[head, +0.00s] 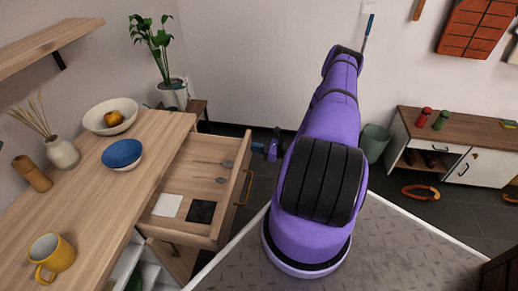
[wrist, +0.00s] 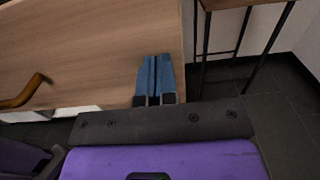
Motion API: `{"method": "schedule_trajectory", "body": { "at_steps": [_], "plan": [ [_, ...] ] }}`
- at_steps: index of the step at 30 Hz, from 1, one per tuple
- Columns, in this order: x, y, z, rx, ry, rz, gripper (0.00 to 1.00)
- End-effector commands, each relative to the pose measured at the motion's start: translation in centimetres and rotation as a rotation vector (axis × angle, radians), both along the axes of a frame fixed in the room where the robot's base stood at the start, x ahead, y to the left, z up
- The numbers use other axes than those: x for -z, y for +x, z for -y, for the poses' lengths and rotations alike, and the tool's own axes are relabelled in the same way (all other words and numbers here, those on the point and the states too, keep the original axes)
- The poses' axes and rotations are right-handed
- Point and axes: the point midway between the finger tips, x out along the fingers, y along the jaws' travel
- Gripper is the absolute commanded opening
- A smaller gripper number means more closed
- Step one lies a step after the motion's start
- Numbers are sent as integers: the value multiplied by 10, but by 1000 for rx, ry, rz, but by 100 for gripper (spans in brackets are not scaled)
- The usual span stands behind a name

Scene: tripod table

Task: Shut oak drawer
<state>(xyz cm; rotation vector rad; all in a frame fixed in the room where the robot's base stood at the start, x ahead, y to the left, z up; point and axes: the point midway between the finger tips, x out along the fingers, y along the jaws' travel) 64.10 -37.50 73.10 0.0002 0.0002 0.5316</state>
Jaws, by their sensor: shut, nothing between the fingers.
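The oak drawer (head: 187,187) stands pulled out from the wooden cabinet (head: 95,185) in the head view. It holds a white square, a dark square and two small round-ended items. Its front panel (head: 235,190) carries a brown curved handle (head: 245,188), which also shows in the wrist view (wrist: 25,93). My gripper (head: 264,149) is near the far end of the drawer front. In the wrist view my gripper (wrist: 155,101) has its blue fingers together, empty, in front of the wooden panel (wrist: 90,50) near its right edge. Contact with the panel cannot be told.
On the cabinet top are a blue bowl (head: 122,154), a white bowl with fruit (head: 110,116), a yellow mug (head: 52,256) and a vase (head: 61,152). A potted plant (head: 172,93) stands behind the drawer. A green bin (head: 374,142) and low cabinet (head: 455,140) are right.

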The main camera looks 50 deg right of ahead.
Motion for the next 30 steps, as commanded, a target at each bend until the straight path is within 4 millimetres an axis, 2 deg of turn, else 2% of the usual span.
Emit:
{"method": "schedule_trajectory", "body": {
  "at_steps": [8,14,20,30],
  "plan": [
    [0,2,-1,0,0,0,0],
    [0,17,-11,-2,1,1,0],
    [0,54,-32,-2,1,2,0],
    [0,135,-81,-3,1,2,0]
  ]
}}
